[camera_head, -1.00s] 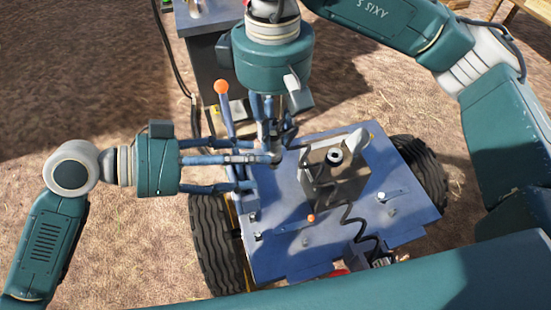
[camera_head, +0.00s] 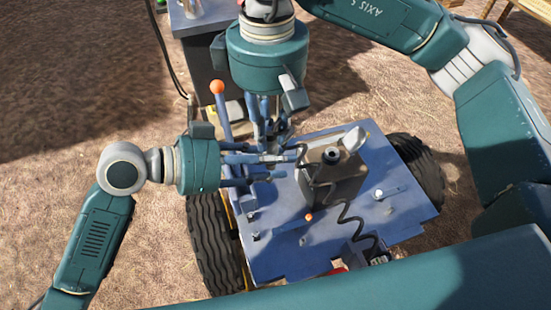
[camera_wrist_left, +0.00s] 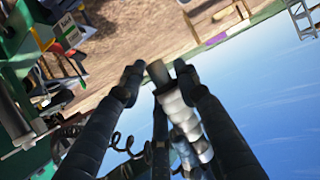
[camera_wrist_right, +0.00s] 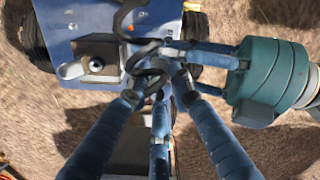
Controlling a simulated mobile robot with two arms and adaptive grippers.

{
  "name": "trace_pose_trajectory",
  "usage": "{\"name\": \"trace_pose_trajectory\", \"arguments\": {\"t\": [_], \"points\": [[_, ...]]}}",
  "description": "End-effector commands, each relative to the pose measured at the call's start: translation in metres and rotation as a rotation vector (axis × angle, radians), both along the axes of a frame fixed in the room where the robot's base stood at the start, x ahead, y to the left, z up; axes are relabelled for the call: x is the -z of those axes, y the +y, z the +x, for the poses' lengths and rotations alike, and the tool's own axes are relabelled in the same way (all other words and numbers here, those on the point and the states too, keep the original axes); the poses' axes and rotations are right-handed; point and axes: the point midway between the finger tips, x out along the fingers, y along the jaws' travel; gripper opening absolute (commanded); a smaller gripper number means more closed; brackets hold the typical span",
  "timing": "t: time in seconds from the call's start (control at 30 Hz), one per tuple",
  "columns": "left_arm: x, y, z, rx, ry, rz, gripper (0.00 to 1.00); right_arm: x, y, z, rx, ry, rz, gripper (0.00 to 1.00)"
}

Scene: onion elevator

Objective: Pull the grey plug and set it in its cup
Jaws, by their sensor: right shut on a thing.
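My right gripper (camera_head: 272,140) comes down from the top and is shut at the left of the box on the blue deck. A black coiled cable (camera_wrist_right: 143,72) loops at its fingertips, and the grey plug is mostly hidden among the fingers. My left gripper (camera_head: 291,160) reaches in from the left, its fingertips crossing close to the right gripper's. In the left wrist view a small grey piece (camera_wrist_left: 158,72), possibly the plug, shows between the left fingertips; whether they grip it is unclear. I cannot make out the cup with certainty.
The blue deck (camera_head: 285,235) of a wheeled cart carries a grey-brown box (camera_head: 340,183) with a round black top fitting (camera_head: 331,156). An orange-knobbed lever (camera_head: 218,88) stands at the left edge. A coiled cable (camera_head: 352,222) runs to the front edge.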

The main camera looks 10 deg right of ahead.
Motion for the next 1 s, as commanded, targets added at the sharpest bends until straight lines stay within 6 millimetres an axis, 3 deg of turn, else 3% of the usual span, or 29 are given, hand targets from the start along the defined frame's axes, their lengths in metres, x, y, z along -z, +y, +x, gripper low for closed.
{"name": "trace_pose_trajectory", "arguments": {"t": [0.03,0.1,0.17,0.2,0.3,0.67,1.0], "points": [[0.000,-0.001,-0.002,0.005,0.003,-0.001,0.10,0.000,0.000,0.002,0.003,-0.005,0.000,0.00],[0.000,-0.001,-0.002,0.006,0.003,-0.002,0.00,0.000,0.000,0.002,0.004,-0.006,0.000,0.00],[0.000,-0.001,-0.003,0.006,0.003,-0.002,0.00,0.000,0.000,0.002,0.004,-0.006,0.000,0.00],[-0.001,-0.001,-0.003,0.007,0.004,-0.004,0.00,-0.001,0.000,0.002,0.004,-0.006,0.000,0.29],[-0.001,-0.001,-0.003,0.006,0.003,-0.003,0.00,-0.001,0.000,0.002,0.004,-0.006,0.000,0.43],[-0.001,-0.001,-0.002,0.003,0.002,-0.002,0.00,-0.007,0.000,0.002,0.003,-0.006,0.000,0.43],[-0.001,-0.001,-0.002,0.004,0.001,-0.002,0.00,-0.073,0.000,0.003,0.005,-0.011,0.000,0.43]]}}
